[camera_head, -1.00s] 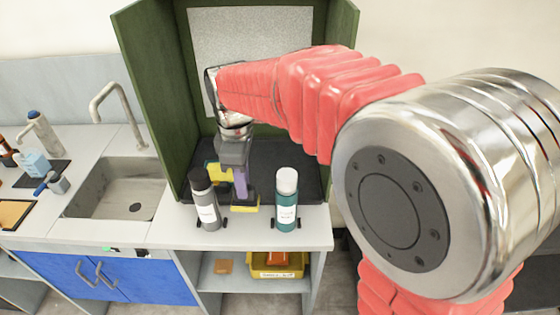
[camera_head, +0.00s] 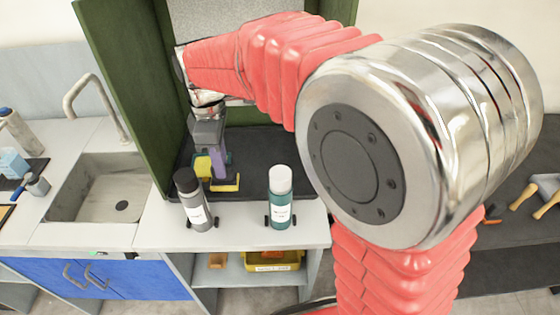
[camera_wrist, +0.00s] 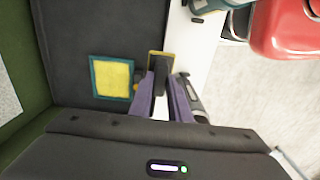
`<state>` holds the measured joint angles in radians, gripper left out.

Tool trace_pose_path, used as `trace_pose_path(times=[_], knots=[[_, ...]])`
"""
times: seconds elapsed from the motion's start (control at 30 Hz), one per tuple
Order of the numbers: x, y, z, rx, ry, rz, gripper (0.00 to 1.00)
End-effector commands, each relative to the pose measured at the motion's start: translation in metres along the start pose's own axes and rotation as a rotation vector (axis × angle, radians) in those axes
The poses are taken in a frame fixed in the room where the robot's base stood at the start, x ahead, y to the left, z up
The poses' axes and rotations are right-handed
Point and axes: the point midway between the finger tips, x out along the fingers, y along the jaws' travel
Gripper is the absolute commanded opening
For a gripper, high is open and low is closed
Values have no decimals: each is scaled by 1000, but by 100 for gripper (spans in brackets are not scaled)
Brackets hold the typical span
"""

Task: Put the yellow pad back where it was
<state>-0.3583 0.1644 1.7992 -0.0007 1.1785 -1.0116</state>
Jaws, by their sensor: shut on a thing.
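My gripper (camera_head: 221,176) points down inside the green booth, behind two bottles. In the wrist view its purple fingers (camera_wrist: 161,92) are shut on the dark handle of the yellow pad (camera_wrist: 171,57). The pad's yellow edge also shows below the fingers in the head view (camera_head: 226,187). I cannot tell whether the pad touches the black booth floor (camera_head: 262,160). A yellow square with a teal border (camera_wrist: 113,78) lies flat on the floor, beside the held pad and apart from it. In the head view, yellow (camera_head: 203,167) shows left of the fingers, partly hidden.
A grey bottle with a black cap (camera_head: 194,203) and a teal bottle with a white cap (camera_head: 280,200) stand at the counter's front edge. The green side wall (camera_head: 125,90) rises left of my gripper. A sink (camera_head: 98,190) lies further left. The booth floor is clear toward the right.

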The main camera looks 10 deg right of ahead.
Motion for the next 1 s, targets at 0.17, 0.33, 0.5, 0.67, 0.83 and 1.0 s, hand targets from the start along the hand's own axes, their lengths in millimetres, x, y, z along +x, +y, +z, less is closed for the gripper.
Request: trace_pose_path(times=[0.17,0.33,0.5,0.67,0.83,1.0], knots=[[0,1,0,-3,0,0,0],[0,14,13,0,0,0,0],[0,36,35,1,0,0,0],[0,58,57,1,0,0,0],[1,80,80,0,0,-1,0],[0,103,101,-2,0,0,0]])
